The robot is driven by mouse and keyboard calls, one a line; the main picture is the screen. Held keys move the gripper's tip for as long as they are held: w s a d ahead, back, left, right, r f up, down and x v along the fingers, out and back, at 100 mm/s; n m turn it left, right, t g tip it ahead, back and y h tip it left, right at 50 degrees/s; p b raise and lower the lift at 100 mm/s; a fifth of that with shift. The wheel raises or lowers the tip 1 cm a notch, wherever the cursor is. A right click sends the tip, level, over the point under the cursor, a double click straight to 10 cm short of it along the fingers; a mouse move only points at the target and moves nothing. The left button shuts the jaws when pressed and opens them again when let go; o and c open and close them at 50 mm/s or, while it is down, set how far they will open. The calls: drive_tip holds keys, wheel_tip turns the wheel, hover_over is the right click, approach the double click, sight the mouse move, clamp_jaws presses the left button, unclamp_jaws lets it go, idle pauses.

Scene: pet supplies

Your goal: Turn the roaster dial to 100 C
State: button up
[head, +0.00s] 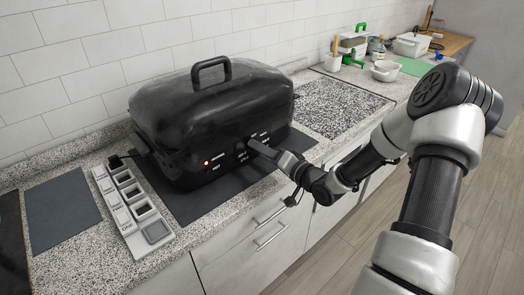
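The black roaster (210,115) with its lid on and a handle on top stands on a dark mat on the counter. Its front panel carries a lit red light (207,163) and small white markings. The dial itself is hidden or too dark to make out; its setting cannot be read. My gripper (252,146) reaches from the right to the roaster's front panel, at the markings right of the red light. Its fingertips are against or very near the panel. Whether they are open or shut on the dial cannot be seen.
A grey tray with several square compartments (158,232) lies left of the roaster. A dark mat (62,192) lies farther left. A speckled board (335,104) is to the right, with white containers (386,70) and a green board (412,66) beyond. Drawers with handles (271,236) are below the counter edge.

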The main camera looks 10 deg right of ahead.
drive_tip(key=shift+o, duration=0.4)
drive_tip(key=v, duration=1.7)
drive_tip(key=shift+s+p, duration=0.2)
drive_tip(key=shift+p, duration=0.1)
drive_tip(key=shift+d, duration=0.1)
